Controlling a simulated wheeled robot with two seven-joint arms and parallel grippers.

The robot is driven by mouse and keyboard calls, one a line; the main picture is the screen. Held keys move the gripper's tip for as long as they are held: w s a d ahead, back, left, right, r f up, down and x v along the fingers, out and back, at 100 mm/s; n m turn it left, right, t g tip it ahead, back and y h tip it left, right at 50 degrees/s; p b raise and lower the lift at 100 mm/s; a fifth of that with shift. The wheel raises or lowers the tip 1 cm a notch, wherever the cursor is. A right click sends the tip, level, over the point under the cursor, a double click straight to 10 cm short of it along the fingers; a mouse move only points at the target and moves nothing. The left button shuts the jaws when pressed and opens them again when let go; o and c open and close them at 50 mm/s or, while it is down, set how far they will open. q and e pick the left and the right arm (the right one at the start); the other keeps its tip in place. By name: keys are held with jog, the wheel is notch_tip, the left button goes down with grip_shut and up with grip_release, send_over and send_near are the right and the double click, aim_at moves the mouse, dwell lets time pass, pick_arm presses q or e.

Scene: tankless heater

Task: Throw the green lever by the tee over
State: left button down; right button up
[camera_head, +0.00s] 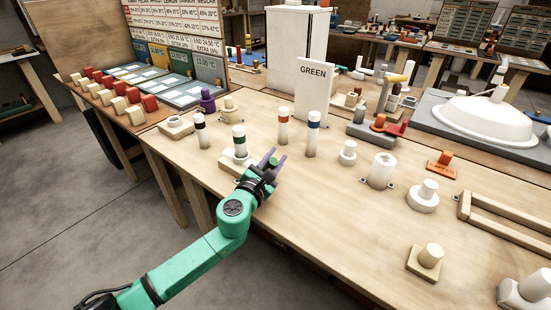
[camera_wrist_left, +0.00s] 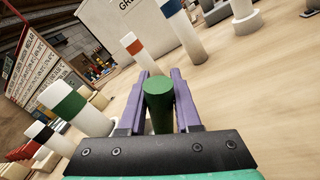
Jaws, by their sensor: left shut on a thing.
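The green lever (camera_wrist_left: 158,98) shows its round dark green end between the two purple fingers of my left gripper (camera_wrist_left: 161,76). My left gripper (camera_head: 276,156) is shut on it. In the head view only a small green end of the lever (camera_head: 273,161) shows, at the near side of the table. The lever's lower part and mount are hidden by the gripper. A white post with a green band (camera_head: 239,142) stands just left of the gripper, on a pale base. I cannot tell which part is the tee. My right gripper is not in view.
Posts with black (camera_head: 201,130), orange (camera_head: 283,127) and blue (camera_head: 313,134) bands stand nearby. Behind is a white panel marked GREEN (camera_head: 313,90). White cylinders (camera_head: 381,171) and a wooden frame (camera_head: 508,228) are to the right. The table (camera_head: 330,220) is clear right of the gripper.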

pick_arm(q)
jog(key=shift+f, duration=0.1)
dwell(0.5)
jog(key=shift+s+d+f+m+b, duration=0.15)
jog(key=shift+d+f+m+b, duration=0.15)
jog(key=shift+m, duration=0.4)
jog(key=shift+s+d+m+t, duration=0.2)
jog(key=shift+m+t, duration=0.1)
jog(key=shift+m, duration=0.5)
jog(key=c, duration=0.6)
grip_release()
jog(key=shift+h, duration=0.3)
jog(key=shift+a, duration=0.1)
